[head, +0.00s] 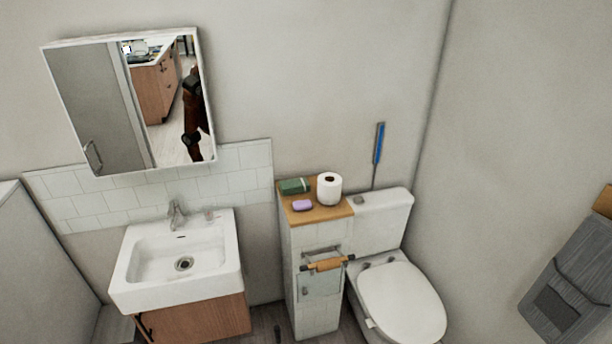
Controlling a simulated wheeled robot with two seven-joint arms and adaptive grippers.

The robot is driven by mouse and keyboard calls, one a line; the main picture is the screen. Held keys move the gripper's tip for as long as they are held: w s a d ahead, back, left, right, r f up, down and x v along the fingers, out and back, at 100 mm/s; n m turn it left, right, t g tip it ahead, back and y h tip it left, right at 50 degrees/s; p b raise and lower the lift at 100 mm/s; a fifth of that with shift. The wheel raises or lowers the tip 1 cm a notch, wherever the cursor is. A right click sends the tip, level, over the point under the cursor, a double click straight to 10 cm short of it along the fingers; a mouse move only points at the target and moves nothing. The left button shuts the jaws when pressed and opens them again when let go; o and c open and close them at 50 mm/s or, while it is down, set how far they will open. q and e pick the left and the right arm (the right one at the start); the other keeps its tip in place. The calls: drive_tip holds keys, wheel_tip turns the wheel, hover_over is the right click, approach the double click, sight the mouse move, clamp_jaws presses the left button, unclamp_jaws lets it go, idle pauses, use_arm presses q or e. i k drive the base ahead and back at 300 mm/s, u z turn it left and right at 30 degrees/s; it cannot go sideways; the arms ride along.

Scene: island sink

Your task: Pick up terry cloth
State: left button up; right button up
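A folded green cloth-like item (294,186) lies on the wooden top of a narrow white cabinet, at the back left of that top. I cannot tell for certain which of these is the terry cloth. Neither of my grippers shows directly in the head view, and nothing touches the green item or the grey towel.
A toilet paper roll (329,188) and purple soap (302,205) share the cabinet top (318,213). A toilet (400,298) stands right, with a blue-handled brush (379,145) behind. A sink (180,262) stands left below a mirror (130,100). A little floor shows between sink and cabinet.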

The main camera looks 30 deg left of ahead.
sight(288, 187)
drive_tip(key=u, duration=0.3)
drive_tip(key=i, duration=0.9)
drive_tip(key=u, duration=0.6)
